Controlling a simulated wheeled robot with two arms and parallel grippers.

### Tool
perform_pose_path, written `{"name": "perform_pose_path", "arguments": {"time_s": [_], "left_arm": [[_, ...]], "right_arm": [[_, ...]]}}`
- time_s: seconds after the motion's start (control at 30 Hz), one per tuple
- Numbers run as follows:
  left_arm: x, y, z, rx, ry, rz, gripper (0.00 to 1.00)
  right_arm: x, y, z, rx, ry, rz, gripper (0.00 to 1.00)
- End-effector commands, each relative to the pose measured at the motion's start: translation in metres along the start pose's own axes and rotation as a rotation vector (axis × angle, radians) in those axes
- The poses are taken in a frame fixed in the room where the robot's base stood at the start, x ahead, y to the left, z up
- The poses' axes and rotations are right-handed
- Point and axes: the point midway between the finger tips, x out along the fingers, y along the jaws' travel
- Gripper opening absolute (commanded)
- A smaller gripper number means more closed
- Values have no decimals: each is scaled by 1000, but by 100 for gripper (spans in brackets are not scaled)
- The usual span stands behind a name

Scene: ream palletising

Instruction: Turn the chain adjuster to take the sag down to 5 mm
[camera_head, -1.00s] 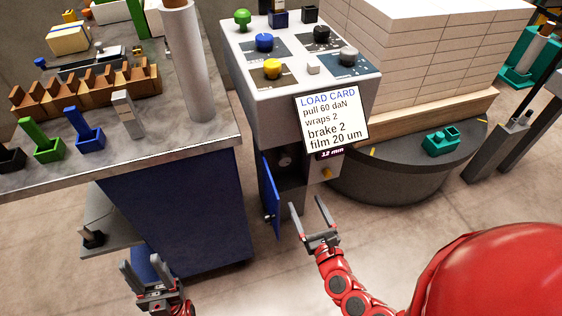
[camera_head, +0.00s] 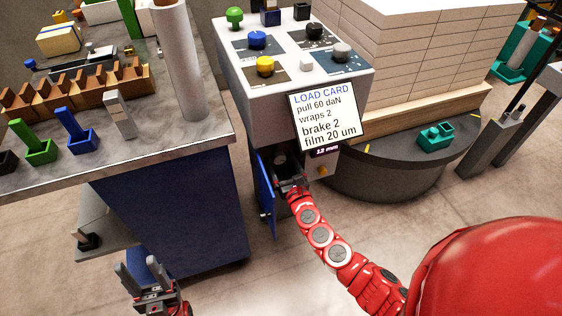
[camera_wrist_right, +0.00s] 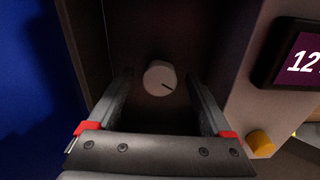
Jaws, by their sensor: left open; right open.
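The chain adjuster appears as a pale round knob (camera_wrist_right: 160,78) with a dark pointer line, inside a dark recess in the machine's front. The display beside it (camera_head: 325,151) reads 12 mm; it also shows in the right wrist view (camera_wrist_right: 295,55), cut off after 12. My right gripper (camera_head: 287,172) is at the mouth of the recess. In the right wrist view its open fingers (camera_wrist_right: 160,92) point in, one on either side of the knob, with gaps to it. My left gripper (camera_head: 142,268) is open and empty, low at the left, away from the machine.
A blue door (camera_head: 265,189) stands open left of the recess. A yellow knob (camera_head: 323,170) sits right of it. The load card (camera_head: 323,115) hangs above. The workbench (camera_head: 165,145) is at left, the round turntable (camera_head: 380,174) at right.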

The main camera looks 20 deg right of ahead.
Motion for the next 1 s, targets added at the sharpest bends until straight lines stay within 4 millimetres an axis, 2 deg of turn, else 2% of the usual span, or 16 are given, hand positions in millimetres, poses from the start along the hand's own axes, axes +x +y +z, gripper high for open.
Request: {"name": "perform_pose_path", "arguments": {"time_s": [0.27, 0.37, 0.73, 0.77, 1.0], "left_arm": [[0, 0, 0, 0, 0, 0, 50], [0, 0, 0, 0, 0, 0, 50], [0, 0, 0, 0, 0, 0, 50], [0, 0, 0, 0, 0, 0, 50], [-2, 0, 0, 0, 0, 0, 50]], "right_arm": [[2, 0, 0, 1, 0, 1, 84], [2, 0, 0, 1, 0, 1, 70], [2, 0, 0, 1, 0, 1, 3], [2, 0, 0, 1, 0, 1, 0], [2, 0, 0, 23, 0, 1, 0]]}}
